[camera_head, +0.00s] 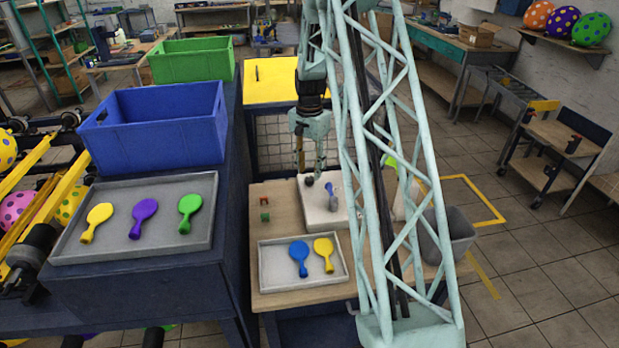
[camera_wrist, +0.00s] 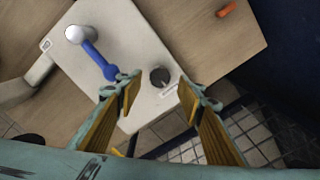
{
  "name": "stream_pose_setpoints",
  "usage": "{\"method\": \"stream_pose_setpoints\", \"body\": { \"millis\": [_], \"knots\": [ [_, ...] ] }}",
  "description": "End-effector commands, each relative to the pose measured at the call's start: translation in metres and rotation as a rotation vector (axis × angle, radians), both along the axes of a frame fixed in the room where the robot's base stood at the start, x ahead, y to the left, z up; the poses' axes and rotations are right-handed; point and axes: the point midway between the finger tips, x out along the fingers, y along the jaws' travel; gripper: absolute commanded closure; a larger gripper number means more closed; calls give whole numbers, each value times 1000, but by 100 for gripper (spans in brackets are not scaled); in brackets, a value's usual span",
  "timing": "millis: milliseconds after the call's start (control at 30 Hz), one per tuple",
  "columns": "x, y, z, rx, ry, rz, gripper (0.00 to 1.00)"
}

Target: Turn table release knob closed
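A white box-like unit (camera_head: 318,217) stands on the wooden worktable and also shows in the wrist view (camera_wrist: 145,40). A dark round knob (camera_wrist: 160,77) is on its top near one edge, beside a small pale label; it also shows in the head view (camera_head: 309,181). A blue lever with a grey round end (camera_wrist: 92,55) lies on the same top, left of the knob. My gripper (camera_wrist: 160,98) is open, its two yellow-padded fingers apart with nothing between them. In the head view my gripper (camera_head: 309,168) hangs just above the knob; I see no contact.
Blue (camera_head: 150,130) and green (camera_head: 192,62) crates and another tray (camera_head: 75,245) are on the left bench.

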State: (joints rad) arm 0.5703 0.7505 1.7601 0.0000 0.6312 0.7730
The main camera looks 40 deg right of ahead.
Motion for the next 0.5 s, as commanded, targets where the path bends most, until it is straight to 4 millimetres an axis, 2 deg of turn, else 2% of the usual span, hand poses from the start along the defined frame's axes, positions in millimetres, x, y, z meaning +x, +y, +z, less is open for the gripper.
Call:
{"method": "stream_pose_setpoints", "body": {
  "millis": [233, 500],
  "knots": [
    [0, 0, -25, 0, 0, 0, 65],
    [0, 0, -34, 0, 0, 0, 65]
  ]
}}
